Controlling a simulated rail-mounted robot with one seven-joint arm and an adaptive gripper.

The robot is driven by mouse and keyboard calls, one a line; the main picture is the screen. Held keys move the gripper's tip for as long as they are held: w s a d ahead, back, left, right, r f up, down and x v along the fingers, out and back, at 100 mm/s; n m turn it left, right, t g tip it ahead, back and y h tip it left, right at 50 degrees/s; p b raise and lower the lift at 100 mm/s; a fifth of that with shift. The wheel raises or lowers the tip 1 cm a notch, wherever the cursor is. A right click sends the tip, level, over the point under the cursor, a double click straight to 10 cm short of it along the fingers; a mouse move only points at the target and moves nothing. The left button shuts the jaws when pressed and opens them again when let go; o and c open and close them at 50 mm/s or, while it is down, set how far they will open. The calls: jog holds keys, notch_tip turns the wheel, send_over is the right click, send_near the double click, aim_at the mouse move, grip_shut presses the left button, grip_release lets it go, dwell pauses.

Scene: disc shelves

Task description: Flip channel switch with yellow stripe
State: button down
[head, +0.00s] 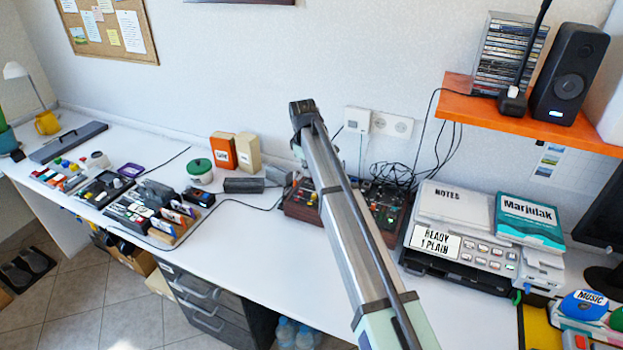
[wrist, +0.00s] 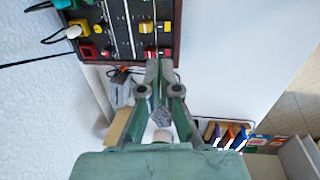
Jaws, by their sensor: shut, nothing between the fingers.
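A dark panel with wooden edges (head: 303,201) stands on the desk at the back middle, partly hidden behind my arm. It also fills the top of the wrist view (wrist: 121,30), with light slots and coloured parts. Yellow parts (wrist: 147,28) and red parts (wrist: 150,53) sit on it; I cannot tell which channel switch has the yellow stripe. In the wrist view, my gripper (wrist: 159,66) is shut and empty, its fingertips at the panel's lower edge near the red parts. Contact cannot be told. The gripper is not visible in the head view.
Cables (head: 397,171) lie behind the panel. A printer (head: 470,237) stands to its right, under an orange shelf (head: 533,122) with a speaker (head: 568,72). The desk's front is mostly clear.

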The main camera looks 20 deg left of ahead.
aim_at(312, 202)
jog(key=f+p, duration=0.1)
jog(key=f, duration=0.3)
jog(key=w+f+p, duration=0.1)
jog(key=f, duration=0.3)
jog(key=f+p, duration=0.1)
jog(key=f, duration=0.3)
jog(key=shift+w+d+f, duration=0.1)
jog(key=shift+w+f, duration=0.25)
jog(key=shift+w, duration=0.05)
jog(key=shift+w+f+g+p, duration=0.3)
jog(key=shift+w+g+p, duration=0.15)
jog(key=shift+g, duration=0.55)
jog(key=shift+f, duration=0.3)
jog(key=shift+s+d+r, duration=0.1)
jog(key=shift+s, duration=0.15)
